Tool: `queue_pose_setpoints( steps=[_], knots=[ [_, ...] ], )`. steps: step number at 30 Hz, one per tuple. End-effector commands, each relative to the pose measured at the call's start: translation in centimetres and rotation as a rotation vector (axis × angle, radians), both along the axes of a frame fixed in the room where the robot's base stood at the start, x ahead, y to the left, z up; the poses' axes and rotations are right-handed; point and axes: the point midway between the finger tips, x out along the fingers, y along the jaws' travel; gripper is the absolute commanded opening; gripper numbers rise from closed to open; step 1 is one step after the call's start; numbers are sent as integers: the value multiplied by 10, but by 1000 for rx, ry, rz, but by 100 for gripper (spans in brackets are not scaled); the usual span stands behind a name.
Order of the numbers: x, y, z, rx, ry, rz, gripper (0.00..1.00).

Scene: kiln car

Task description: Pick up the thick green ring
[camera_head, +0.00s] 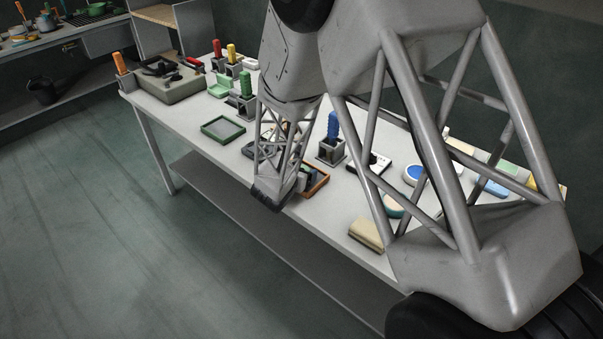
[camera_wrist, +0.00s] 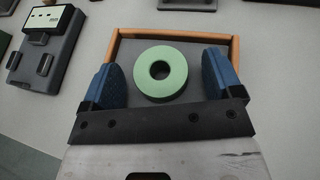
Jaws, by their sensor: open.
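In the wrist view a thick, pale green ring (camera_wrist: 160,73) with a round hole lies flat in a shallow tray with an orange-brown rim (camera_wrist: 176,35) and a dark inside. My gripper (camera_wrist: 162,82) is open, with one blue finger pad to the left of the ring and one to the right. There is a gap between each pad and the ring. In the head view the tray (camera_head: 316,183) shows partly at the table's front edge, beside my arm's end; the ring and the fingers are mostly hidden there, and I cannot make them out clearly.
The long grey table (camera_head: 180,115) holds many things. A green-rimmed tray (camera_head: 223,129) lies to the left. A blue-handled tool (camera_head: 333,128) stands in a holder behind the orange-rimmed tray. In the wrist view a dark device (camera_wrist: 45,48) lies left of the tray.

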Motion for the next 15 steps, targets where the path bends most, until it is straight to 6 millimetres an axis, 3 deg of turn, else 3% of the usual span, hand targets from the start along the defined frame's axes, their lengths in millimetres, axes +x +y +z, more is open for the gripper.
queue_pose_setpoints(
  steps=[10, 15],
  knots=[
    [0, 0, 0, 0, 0, 0, 84],
    [0, 0, 0, 0, 0, 0, 58]
  ],
)
